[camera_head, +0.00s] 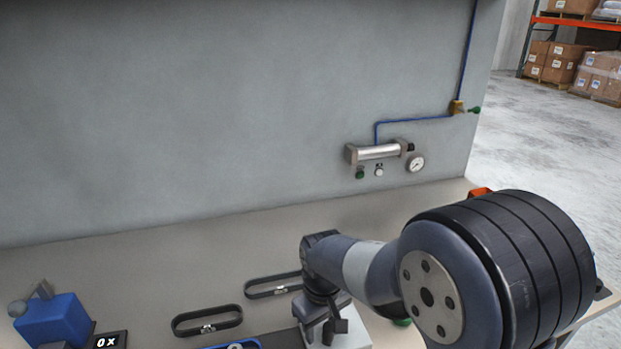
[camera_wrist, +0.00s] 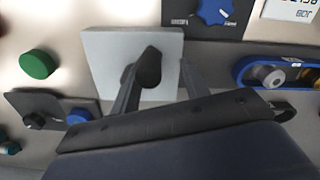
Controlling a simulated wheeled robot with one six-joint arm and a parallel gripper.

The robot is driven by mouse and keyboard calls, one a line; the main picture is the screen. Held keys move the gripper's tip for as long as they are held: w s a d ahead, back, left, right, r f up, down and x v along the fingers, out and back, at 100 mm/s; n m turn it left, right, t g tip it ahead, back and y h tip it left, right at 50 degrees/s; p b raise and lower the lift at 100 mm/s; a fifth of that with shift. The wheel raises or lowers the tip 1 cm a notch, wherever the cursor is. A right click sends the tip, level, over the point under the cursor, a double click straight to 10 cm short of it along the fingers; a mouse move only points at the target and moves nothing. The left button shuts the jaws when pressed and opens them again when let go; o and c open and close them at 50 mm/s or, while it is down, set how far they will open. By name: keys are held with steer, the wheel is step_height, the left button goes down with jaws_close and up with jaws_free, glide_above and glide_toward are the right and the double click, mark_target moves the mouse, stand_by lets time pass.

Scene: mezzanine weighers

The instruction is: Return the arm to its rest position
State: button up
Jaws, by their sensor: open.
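My arm reaches down at the right of the bench in the head view, with my gripper (camera_head: 324,314) low over a light grey square plate (camera_head: 356,333). In the wrist view my gripper (camera_wrist: 158,72) has its two dark fingers apart. The grey square plate (camera_wrist: 105,50) lies beyond them. A black upright piece (camera_wrist: 149,68) on the plate shows beside the left finger, between the fingers. I cannot tell whether they touch. The part below the gripper in the head view is partly hidden by my arm.
Two black belt loops (camera_head: 207,321) (camera_head: 274,286) lie on the bench. A blue block (camera_head: 55,320) stands at the left by a small display (camera_head: 108,341). A green knob (camera_wrist: 39,64) and a blue tray (camera_wrist: 290,72) are near the plate. The wall with a gauge (camera_head: 415,163) rises behind.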

steer(key=m, duration=0.1)
steer(key=w+m, duration=0.1)
steer(key=m, duration=0.1)
steer(key=a+m, duration=0.1)
steer(key=shift+w+a+m, duration=0.1)
steer(key=shift+w+m, duration=0.2)
steer(key=m, duration=0.1)
steer(key=w+m, duration=0.1)
steer(key=m, duration=0.2)
steer(key=shift+w+a+m+p, duration=0.2)
steer(key=shift+w+m+p, duration=0.15)
steer(key=shift+w+m, duration=0.05)
steer(key=w+m, duration=0.1)
steer(key=m, duration=0.2)
steer(key=shift+w, duration=0.15)
steer(key=shift+w+d+m+p, duration=0.2)
steer(key=shift+w+m, duration=0.1)
steer(key=shift+m, duration=0.55)
steer(key=shift+w+d+m+p, duration=0.15)
steer(key=shift+w+m, duration=0.15)
steer(key=shift+m, duration=0.6)
steer(key=shift+w+d+m+p, duration=0.2)
steer(key=shift+w+m, duration=0.1)
steer(key=shift+m, duration=0.55)
